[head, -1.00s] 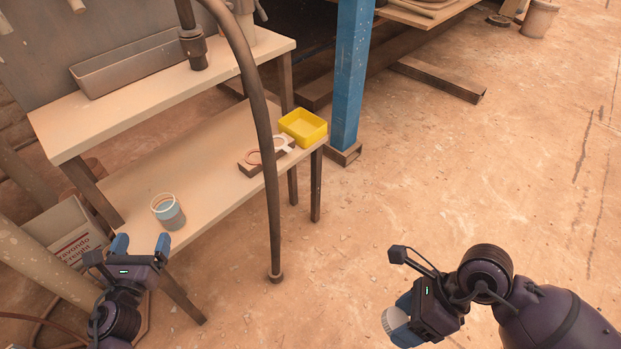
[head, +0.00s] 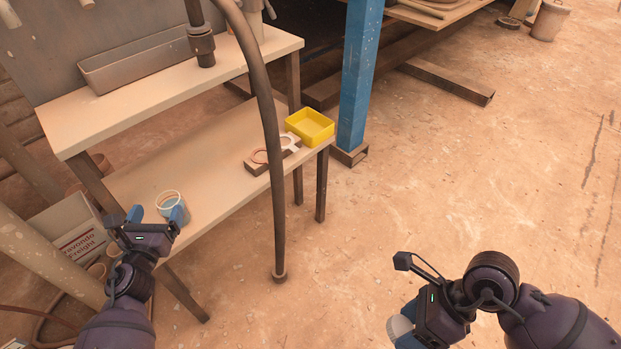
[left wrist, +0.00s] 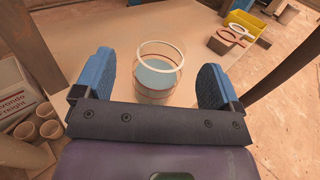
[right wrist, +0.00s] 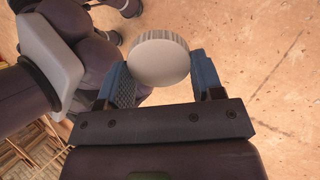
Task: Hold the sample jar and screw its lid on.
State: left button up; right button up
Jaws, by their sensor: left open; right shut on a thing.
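The sample jar (head: 167,202) is clear with blue-green contents and an open top. It stands upright near the front left of the low bench (head: 215,186). My left gripper (head: 156,215) is open at the jar's near side. In the left wrist view the jar (left wrist: 158,74) stands between and beyond the two blue fingers, with gaps on both sides. My right gripper (head: 403,330) is shut on the white ridged lid (right wrist: 159,58), well right of the bench over open floor. The lid also shows partly in the head view (head: 399,327).
A yellow tray (head: 311,125) and a wooden holder with rings (head: 266,157) sit at the bench's right end. A dark curved hose (head: 268,130) hangs in front of the bench. A blue post (head: 358,80) stands behind. Floor at right is clear.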

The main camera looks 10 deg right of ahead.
aim_at(163, 205)
pick_arm(q)
jog(key=shift+w, duration=0.2)
jog(key=w, duration=0.2)
jog(key=w+d, duration=0.1)
jog(key=shift+w+d+f+b, duration=0.1)
jog(key=shift+w+f+b, duration=0.1)
jog(key=shift+w+b, duration=0.15)
pick_arm(e)
jog(key=shift+s+f, duration=0.25)
jog(key=shift+f, duration=0.35)
pick_arm(q)
jog(key=shift+w+d+r, duration=0.1)
jog(key=shift+w, duration=0.45)
pick_arm(e)
jog(key=shift+f, duration=0.1)
pick_arm(q)
jog(key=c, duration=1.4)
jog(key=shift+r, duration=0.15)
